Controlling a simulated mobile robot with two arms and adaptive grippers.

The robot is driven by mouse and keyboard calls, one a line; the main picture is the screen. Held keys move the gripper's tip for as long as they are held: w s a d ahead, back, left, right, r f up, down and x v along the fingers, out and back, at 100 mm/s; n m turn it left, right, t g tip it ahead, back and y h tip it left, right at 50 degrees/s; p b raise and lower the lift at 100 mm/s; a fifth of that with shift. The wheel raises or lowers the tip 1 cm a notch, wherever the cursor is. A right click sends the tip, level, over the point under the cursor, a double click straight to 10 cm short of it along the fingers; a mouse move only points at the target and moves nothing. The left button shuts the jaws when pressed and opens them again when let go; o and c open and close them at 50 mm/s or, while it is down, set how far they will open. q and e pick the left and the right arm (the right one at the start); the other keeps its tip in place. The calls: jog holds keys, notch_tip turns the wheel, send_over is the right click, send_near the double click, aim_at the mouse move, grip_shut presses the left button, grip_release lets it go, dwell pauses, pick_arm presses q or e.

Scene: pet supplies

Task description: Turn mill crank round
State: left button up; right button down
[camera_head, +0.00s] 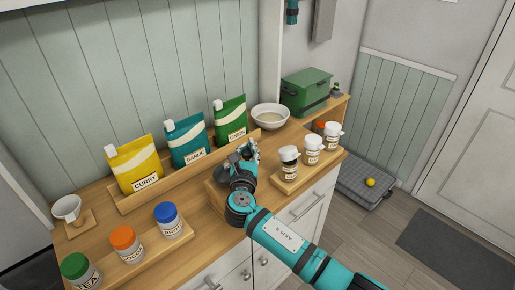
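My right arm comes in from the lower right, and its gripper (247,152) is over the middle of the wooden counter. A wooden block or box (214,192), perhaps the mill's body, shows just left of my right wrist; most of it is hidden behind my arm. I cannot make out a crank; dark and grey parts at the gripper blend together. Whether the fingers are open or closed on something cannot be told. My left gripper is out of view.
Curry (134,163), garlic (187,141) and green (230,119) pouches stand on a rack behind. Capped jars (168,220) line the front left; white-lidded jars (289,163) stand right on a wooden stand. A bowl (270,116) and green box (306,93) are at back right.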

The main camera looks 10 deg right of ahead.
jog(key=shift+s+a, duration=0.2)
jog(key=shift+a, duration=0.3)
jog(key=c, duration=1)
grip_release()
jog(key=shift+a, duration=0.25)
jog(key=shift+c, duration=0.2)
jog(key=shift+d, duration=0.2)
jog(key=shift+s, duration=0.1)
jog(key=s+a, duration=0.2)
jog(key=s, duration=0.9)
jog(key=shift+s, duration=0.25)
jog(key=shift+a, duration=0.1)
